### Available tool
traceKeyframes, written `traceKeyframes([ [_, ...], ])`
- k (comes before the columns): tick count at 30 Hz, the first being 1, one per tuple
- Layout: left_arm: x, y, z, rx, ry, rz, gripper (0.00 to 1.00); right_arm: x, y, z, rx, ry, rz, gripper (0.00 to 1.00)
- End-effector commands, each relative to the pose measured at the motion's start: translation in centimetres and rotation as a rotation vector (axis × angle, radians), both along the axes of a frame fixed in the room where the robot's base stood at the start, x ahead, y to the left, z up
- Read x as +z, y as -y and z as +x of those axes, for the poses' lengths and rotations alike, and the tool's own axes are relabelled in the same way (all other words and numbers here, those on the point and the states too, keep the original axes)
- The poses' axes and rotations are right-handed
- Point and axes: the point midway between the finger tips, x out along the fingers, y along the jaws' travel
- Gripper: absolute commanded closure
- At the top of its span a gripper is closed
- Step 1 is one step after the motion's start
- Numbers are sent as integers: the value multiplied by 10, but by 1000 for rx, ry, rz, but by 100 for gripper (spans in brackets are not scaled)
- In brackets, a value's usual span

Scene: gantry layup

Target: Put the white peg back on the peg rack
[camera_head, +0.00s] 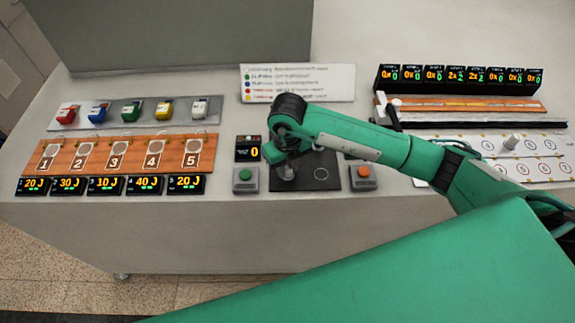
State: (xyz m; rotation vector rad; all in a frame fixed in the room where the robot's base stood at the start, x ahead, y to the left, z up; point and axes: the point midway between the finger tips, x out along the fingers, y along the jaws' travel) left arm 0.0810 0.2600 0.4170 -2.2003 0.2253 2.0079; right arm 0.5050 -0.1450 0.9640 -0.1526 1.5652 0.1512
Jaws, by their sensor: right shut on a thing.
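My right gripper (286,163) points down over the dark pad (305,182) at the middle of the table. It is shut on a small grey, roughly round thing at its tip; the gripper and wrist hide much of it, and I cannot tell whether it is a peg. A pale upright peg (512,141) stands on the white board with numbered circles (485,146) at the right. A grey strip (138,113) at the left bears red, blue, green, yellow and white pieces; the white piece (199,108) is at its right end. Which of these is the peg rack is unclear. My left gripper is out of view.
Green (245,180) and orange (363,178) button boxes flank the pad. A wooden board (130,155) with numbered places and displays lies left. A label sign (298,83) stands behind. A black display row (457,77) and a slide rail stand at the back right.

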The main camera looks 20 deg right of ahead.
Motion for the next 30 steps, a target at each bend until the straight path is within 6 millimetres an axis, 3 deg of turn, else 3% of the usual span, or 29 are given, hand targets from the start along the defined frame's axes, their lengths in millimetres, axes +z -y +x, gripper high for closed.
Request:
traceKeyframes([
  [1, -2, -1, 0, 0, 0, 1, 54, -1, 0, 0, 0, 0, 0, 72],
  [4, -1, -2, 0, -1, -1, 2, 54, -1, 0, 0, 0, 0, 0, 54],
  [17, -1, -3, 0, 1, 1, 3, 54, 7, 0, 1, 0, 3, 1, 54],
  [30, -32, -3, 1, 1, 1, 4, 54, 98, 0, 1, 0, 6, 1, 54],
])
